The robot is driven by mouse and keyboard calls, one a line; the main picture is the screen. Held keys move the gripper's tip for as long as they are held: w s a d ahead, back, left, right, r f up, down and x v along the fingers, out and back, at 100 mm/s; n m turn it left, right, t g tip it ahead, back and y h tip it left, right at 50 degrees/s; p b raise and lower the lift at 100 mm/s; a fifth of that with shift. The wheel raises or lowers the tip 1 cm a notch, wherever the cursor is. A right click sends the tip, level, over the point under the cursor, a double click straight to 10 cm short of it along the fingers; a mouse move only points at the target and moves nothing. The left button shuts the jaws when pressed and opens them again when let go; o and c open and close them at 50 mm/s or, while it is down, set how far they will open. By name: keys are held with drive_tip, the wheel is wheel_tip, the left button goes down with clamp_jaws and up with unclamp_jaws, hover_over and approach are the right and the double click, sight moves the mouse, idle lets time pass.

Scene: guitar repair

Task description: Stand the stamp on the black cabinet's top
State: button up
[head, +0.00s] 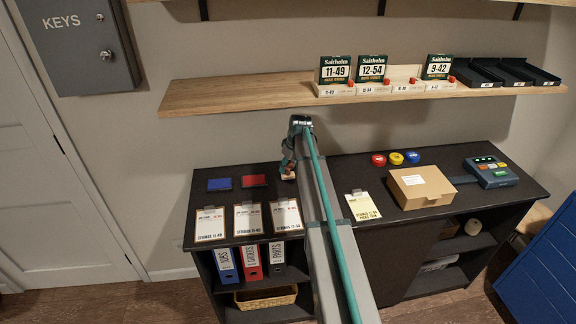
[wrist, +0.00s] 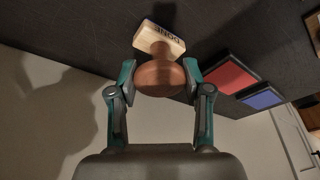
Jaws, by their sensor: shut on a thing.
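The stamp (wrist: 160,75) has a round brown handle and a pale wooden block lettered "DONE". My gripper (wrist: 159,70) is shut on its handle, one finger on each side. In the head view the pale block of the stamp (head: 289,177) shows just under my gripper (head: 289,164), at the back of the black cabinet's top (head: 330,172), right of the ink pads. The block looks upright and at or very close to the top; I cannot tell whether it touches. The stamp's underside is hidden.
A blue pad (head: 219,184) and a red pad (head: 253,181) lie left of the stamp. Several clipboards (head: 248,219) lie along the front left. A cardboard box (head: 420,187) stands to the right. A wooden shelf (head: 240,95) hangs above.

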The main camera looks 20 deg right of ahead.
sight(288, 165)
drive_tip(key=shift+f, duration=0.1)
drive_tip(key=shift+f, duration=0.1)
drive_tip(key=o, duration=0.9)
drive_tip(key=b+v, duration=0.2)
drive_tip(key=v, duration=0.2)
drive_tip(key=shift+r, duration=0.35)
drive_tip(key=s+d+b, duration=0.4)
drive_tip(key=s, duration=0.7)
drive_tip(key=shift+s+d+r, duration=0.2)
drive_tip(key=shift+s+r, duration=0.05)
drive_tip(key=shift+r, duration=0.1)
